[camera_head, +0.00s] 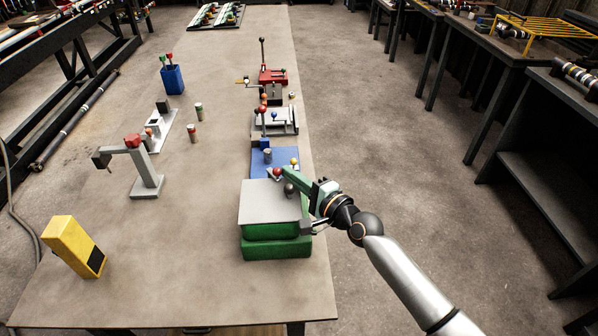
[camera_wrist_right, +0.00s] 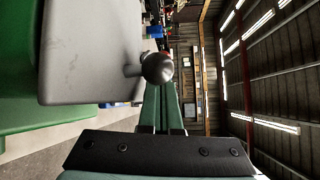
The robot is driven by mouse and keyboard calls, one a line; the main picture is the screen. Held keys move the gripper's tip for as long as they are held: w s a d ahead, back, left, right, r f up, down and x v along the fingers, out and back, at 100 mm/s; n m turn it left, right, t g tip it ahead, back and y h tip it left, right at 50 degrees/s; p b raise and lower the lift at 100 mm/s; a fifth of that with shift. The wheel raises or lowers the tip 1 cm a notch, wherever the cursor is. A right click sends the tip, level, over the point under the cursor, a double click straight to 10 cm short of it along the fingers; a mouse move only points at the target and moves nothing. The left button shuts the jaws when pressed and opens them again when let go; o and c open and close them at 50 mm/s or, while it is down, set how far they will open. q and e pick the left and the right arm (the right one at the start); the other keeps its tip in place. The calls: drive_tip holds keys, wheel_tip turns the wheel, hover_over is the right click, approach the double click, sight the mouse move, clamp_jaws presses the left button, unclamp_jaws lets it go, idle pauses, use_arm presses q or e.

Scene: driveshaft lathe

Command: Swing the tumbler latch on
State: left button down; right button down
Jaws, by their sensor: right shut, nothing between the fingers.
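A green box with a flat grey top (camera_head: 268,204) stands near the front right edge of the table. A dark ball knob (camera_head: 289,188) sits at its right rear corner. In the right wrist view the same knob (camera_wrist_right: 157,67) stands out on a short stem from the grey plate (camera_wrist_right: 85,50). A red ball knob (camera_head: 277,172) shows just behind the box. I cannot tell which of these belongs to the tumbler latch. My right gripper (camera_head: 285,171) is shut and empty, its green fingers reaching left past the dark knob, close to the red one. Whether they touch is unclear. My left gripper is out of view.
Behind the box are a blue base (camera_head: 262,162) with a yellow knob, a grey fixture with levers (camera_head: 275,122) and a red fixture (camera_head: 272,76). A grey stand (camera_head: 147,184) and a yellow box (camera_head: 73,246) stand left. The table's front middle is clear.

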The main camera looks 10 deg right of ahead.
drive_tip(key=shift+s+a, duration=0.15)
drive_tip(key=shift+a, duration=0.05)
drive_tip(key=shift+d, duration=0.1)
drive_tip(key=f+v, duration=0.1)
drive_tip(key=v, duration=1.1)
drive_tip(key=shift+s+r, duration=0.3)
drive_tip(key=shift+r, duration=0.2)
